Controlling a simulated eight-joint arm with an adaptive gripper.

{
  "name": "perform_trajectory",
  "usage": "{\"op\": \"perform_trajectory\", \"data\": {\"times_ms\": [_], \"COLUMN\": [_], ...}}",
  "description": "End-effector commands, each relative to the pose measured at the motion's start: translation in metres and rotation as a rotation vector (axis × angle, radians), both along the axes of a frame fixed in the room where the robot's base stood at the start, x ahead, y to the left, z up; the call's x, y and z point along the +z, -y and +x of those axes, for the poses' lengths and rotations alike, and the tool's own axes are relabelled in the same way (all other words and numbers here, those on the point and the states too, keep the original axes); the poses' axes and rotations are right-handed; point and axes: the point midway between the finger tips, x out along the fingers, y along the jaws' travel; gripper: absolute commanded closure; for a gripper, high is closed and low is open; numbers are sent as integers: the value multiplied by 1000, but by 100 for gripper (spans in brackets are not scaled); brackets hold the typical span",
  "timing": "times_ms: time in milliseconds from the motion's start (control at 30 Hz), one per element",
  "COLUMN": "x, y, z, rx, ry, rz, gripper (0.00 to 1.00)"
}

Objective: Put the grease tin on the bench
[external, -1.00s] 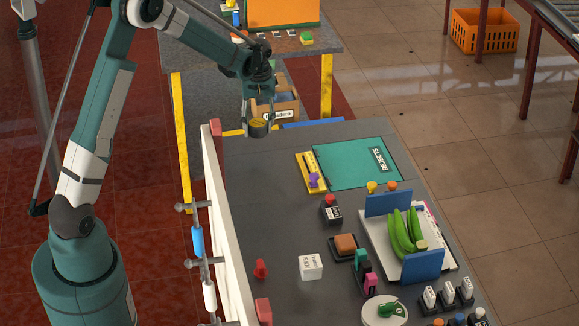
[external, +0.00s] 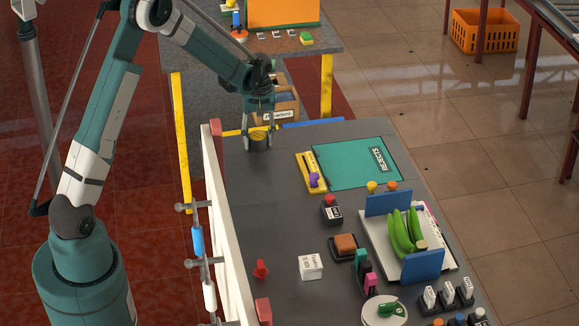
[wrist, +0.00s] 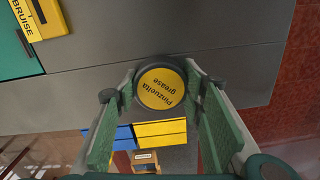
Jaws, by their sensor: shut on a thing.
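In the wrist view the bench surface (wrist: 200,40) shows beside the tin. I cannot tell whether the tin's base touches the bench.
A green rejects mat (external: 350,163) and a yellow holder (external: 311,172) lie right of the tin. The white rail (external: 230,215) runs along the bench's left edge. A tray with green bananas (external: 405,235) stands farther right. Bare bench lies in front of my gripper.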

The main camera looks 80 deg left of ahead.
Motion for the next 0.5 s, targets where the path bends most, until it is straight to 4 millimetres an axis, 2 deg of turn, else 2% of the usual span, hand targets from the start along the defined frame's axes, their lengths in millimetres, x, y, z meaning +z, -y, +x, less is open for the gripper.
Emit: {"op": "perform_trajectory", "data": {"times_ms": [467, 500], "x": [-5, -5], "y": [0, 0], "z": [0, 0], "rx": [0, 0], "ry": [0, 0], "rz": [0, 0], "gripper": [75, 58]}}
